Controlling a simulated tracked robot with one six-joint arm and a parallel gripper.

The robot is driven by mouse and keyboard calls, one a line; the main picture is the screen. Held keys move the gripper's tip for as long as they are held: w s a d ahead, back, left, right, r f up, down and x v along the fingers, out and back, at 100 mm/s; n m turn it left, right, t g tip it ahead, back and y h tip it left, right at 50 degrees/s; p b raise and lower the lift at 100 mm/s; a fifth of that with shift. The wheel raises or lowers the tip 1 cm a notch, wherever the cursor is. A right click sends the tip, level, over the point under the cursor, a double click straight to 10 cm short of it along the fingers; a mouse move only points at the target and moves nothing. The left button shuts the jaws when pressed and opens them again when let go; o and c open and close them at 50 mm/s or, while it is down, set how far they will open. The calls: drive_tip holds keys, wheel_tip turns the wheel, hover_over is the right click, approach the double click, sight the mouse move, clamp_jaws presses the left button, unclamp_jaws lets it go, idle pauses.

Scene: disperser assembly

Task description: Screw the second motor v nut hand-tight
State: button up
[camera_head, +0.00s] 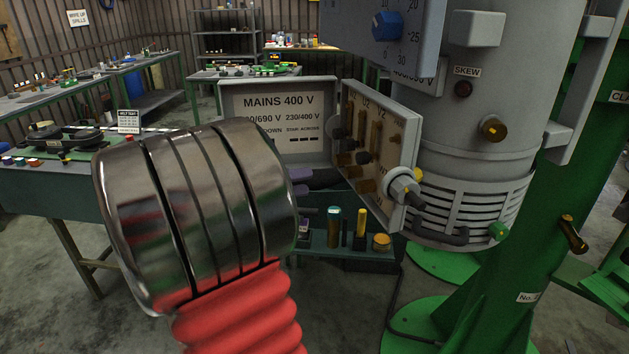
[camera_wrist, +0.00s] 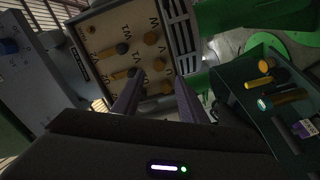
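The terminal board (camera_wrist: 108,30) fills the upper middle of the wrist view, with brass studs and dark nuts in rows beside letter labels. I cannot tell which is the second motor v nut. In the head view the board (camera_head: 387,112) is seen at a slant inside the open terminal box. My gripper (camera_wrist: 158,78) has its two purple fingers spread apart, pointing at the board's lower edge. Nothing visible is held between them. Contact with any terminal cannot be told.
A green tray (camera_wrist: 252,58) at the right of the wrist view holds brass parts, a teal-topped part and a purple item. The open lid (camera_head: 280,103) marked MAINS 400 V stands left of the board. The grey motor housing (camera_head: 470,140) and green column (camera_head: 530,180) stand right.

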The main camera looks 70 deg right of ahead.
drive_tip(key=v, duration=0.3)
drive_tip(key=shift+w+a, duration=0.15)
idle(0.6)
wheel_tip(320, 180, down, 11)
drive_tip(key=a+n+t+y, duration=0.2)
drive_tip(key=n+t+y, duration=0.15)
drive_tip(key=n, duration=0.25)
drive_tip(key=w+a+f+n+t+y, duration=0.1)
drive_tip(key=w+a+f+n+t, duration=0.15)
drive_tip(key=a, duration=0.25)
drive_tip(key=w+a+f+n+t+y, duration=0.1)
drive_tip(key=a+f+t, duration=0.2)
drive_tip(key=a+f, duration=0.15)
drive_tip(key=w+a+r+n+t+y, duration=0.1)
drive_tip(key=a+r+n+t, duration=0.1)
drive_tip(key=a, duration=0.7)
drive_tip(key=w+a+r+n+t+y, duration=0.2)
drive_tip(key=a+t, duration=0.3)
drive_tip(key=a, duration=0.4)
drive_tip(key=w+a+r+n+t+y, duration=0.2)
drive_tip(key=a+t, duration=0.1)
drive_tip(key=a, duration=0.6)
drive_tip(key=shift+t, duration=0.4)
